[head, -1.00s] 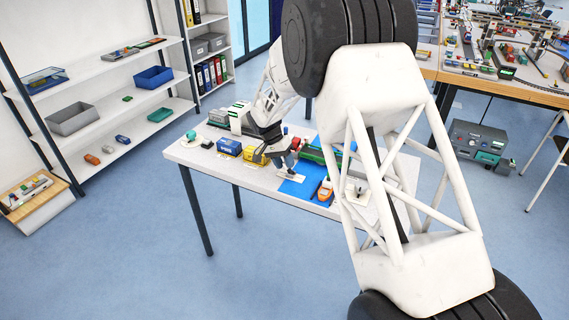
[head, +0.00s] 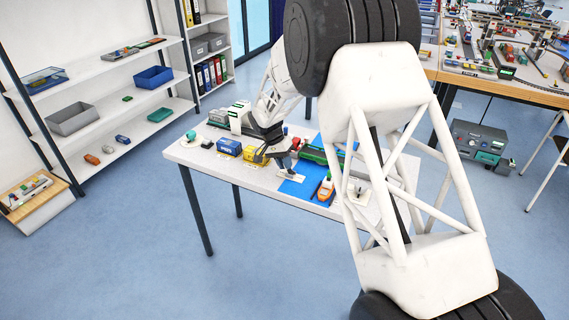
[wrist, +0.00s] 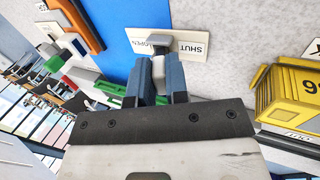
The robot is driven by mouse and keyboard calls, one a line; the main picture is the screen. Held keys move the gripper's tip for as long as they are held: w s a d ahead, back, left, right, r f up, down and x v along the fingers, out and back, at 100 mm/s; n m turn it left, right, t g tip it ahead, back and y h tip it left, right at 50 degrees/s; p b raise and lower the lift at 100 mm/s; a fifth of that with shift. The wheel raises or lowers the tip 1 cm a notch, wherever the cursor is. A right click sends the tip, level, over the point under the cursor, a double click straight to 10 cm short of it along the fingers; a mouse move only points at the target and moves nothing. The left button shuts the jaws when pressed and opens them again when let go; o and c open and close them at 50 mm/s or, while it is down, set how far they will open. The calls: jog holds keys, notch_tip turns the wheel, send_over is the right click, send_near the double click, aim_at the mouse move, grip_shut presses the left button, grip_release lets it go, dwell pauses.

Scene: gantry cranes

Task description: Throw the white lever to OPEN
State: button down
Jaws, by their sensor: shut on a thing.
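The lever plate (wrist: 168,42) lies flat, with OPEN lettered on its left half and SHUT on its right half in the wrist view, upside down there. A grey block (wrist: 158,39) of the lever stands near the middle of the plate. My gripper (wrist: 159,66) is closed over the plate's near edge, and a pale piece that looks like the white lever shows between its fingers. The fingers hide much of it, so its exact tilt cannot be told. In the head view the plate (head: 291,178) sits at the table's front, by the blue strip (head: 302,188).
A yellow wagon (wrist: 292,92) stands close to the right of my gripper in the wrist view. An orange-and-white boat (head: 326,188) is on the blue strip. A blue container (head: 228,147) stands further left on the table (head: 210,163). Green and red parts (wrist: 65,52) lie left.

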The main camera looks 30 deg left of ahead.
aim_at(291, 174)
jog(key=shift+d, duration=0.1)
jog(key=shift+d+r+y, duration=0.25)
jog(key=shift+d+y, duration=0.2)
jog(key=shift+y, duration=0.65)
jog(key=d+y, duration=0.1)
jog(key=y, duration=0.1)
jog(key=shift+d+y, duration=0.15)
jog(key=shift+y, duration=0.15)
jog(key=shift+d+f+y, duration=0.1)
jog(key=shift+d+y, duration=0.3)
jog(key=shift+y, duration=0.5)
jog(key=shift+d+f+y, duration=0.1)
jog(key=shift+d+y, duration=0.3)
jog(key=shift+y, duration=0.5)
jog(key=shift+d+y, duration=0.25)
jog(key=shift+y, duration=0.35)
jog(key=shift+d+f, duration=0.1)
jog(key=shift+f, duration=0.05)
jog(key=c, duration=1.1)
grip_release()
